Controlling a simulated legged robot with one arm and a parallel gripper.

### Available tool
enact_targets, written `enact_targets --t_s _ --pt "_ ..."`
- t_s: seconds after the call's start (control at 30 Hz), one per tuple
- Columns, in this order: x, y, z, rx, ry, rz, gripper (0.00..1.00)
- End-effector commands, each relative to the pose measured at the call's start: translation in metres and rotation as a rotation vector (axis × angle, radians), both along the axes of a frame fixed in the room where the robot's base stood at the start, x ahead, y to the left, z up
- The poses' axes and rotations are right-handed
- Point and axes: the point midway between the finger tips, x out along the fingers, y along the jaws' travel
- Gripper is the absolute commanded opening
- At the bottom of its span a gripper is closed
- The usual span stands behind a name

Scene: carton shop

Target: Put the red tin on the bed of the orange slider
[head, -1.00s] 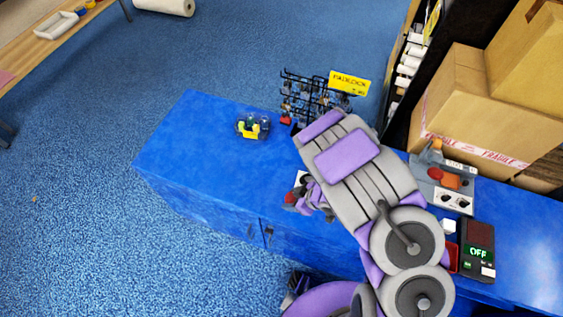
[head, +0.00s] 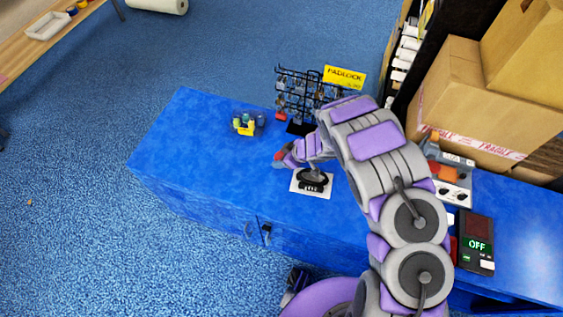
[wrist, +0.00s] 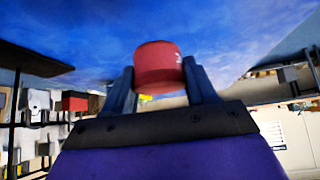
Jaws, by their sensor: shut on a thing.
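My gripper (wrist: 163,85) is shut on the red tin (wrist: 158,62), which sits between the two fingertips in the wrist view. In the head view the small red tin (head: 279,155) shows at the tip of my gripper (head: 283,156), over the blue bench. A grey device with an orange block (head: 446,173) stands on the right part of the bench, right of my arm. It looks like the orange slider, but my arm is close beside it and its bed is hard to make out.
A white card with a black item (head: 313,181) lies below my gripper. A black wire rack (head: 301,92) with a yellow sign stands behind. Small pots (head: 246,123) are at the left. A display reading OFF (head: 477,243) and cartons (head: 470,100) are at the right. The bench's left part is clear.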

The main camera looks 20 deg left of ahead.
Motion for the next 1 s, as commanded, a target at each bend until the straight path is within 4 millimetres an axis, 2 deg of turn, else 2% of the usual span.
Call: enact_targets --t_s 0.13,0.33,0.6,0.63,0.87,1.0 --pt "0.001 0.001 -0.009 0.000 0.002 -0.001 0.23" --pt "0.000 0.001 -0.036 0.000 0.004 0.000 0.23" --pt "0.001 0.001 -0.036 -0.001 0.001 0.001 0.23" --pt "0.001 0.001 -0.036 -0.001 0.001 0.001 0.58" --pt "0.001 0.001 -0.036 -0.001 0.001 0.001 0.80" --pt "0.001 0.001 -0.036 -0.001 0.001 0.001 0.82"
